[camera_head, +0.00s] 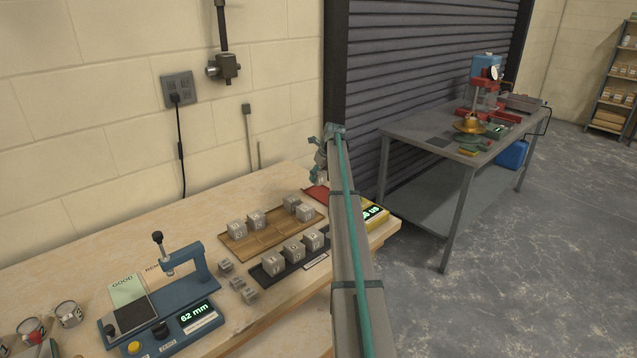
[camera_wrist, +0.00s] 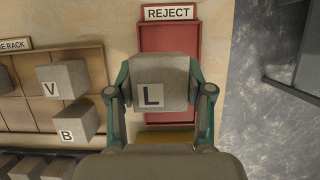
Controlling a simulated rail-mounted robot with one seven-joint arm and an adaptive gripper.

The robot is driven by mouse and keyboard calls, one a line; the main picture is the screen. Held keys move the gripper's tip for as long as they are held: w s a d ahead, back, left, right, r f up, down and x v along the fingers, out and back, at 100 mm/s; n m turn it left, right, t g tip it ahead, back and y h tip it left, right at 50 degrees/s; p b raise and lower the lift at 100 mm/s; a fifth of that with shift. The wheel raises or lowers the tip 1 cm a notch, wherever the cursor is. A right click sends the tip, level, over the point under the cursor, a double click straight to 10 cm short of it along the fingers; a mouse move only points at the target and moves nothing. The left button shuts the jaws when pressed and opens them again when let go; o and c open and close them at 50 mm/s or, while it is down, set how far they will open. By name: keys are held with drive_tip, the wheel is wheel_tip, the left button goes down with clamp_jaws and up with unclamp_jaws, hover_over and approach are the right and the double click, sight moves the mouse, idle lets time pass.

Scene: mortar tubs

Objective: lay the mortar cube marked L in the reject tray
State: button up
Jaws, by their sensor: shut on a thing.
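In the wrist view my gripper (camera_wrist: 160,92) is shut on the grey mortar cube marked L (camera_wrist: 160,77), one finger on each side of it. The cube appears in front of the red reject tray (camera_wrist: 185,38), whose REJECT sign (camera_wrist: 168,13) shows at its far end. The cube hides the tray's middle, and I cannot tell how high it is above the tray. In the head view my gripper (camera_head: 321,170) is beside the red tray (camera_head: 315,194), which my arm partly covers. The L cube is not clear in that view.
Left of the tray, a wooden rack (camera_head: 247,246) holds several cubes, including V (camera_wrist: 62,80) and B (camera_wrist: 77,120). A dark strip (camera_head: 262,277) holds more cubes. A yellow device (camera_head: 373,213) stands near the bench's right end. A blue gauge (camera_head: 165,310) stands at left.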

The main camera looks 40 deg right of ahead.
sight(324, 172)
drive_tip(key=shift+w+d+f, duration=0.3)
drive_tip(key=shift+w+f, duration=0.05)
drive_tip(key=shift+f, duration=0.15)
drive_tip(key=shift+w+d+f, duration=0.3)
drive_tip(key=shift+w+f, duration=0.05)
drive_tip(key=shift+f, duration=0.1)
drive_tip(key=shift+w+f+p, duration=0.1)
drive_tip(key=shift+f+p, duration=0.45)
drive_tip(key=shift+f, duration=1.25)
drive_tip(key=shift+f, duration=0.15)
drive_tip(key=o, duration=1.4)
drive_tip(key=b+v, duration=0.2)
drive_tip(key=v, duration=1)
drive_tip(key=shift+r, duration=0.25)
drive_tip(key=shift+d, duration=0.15)
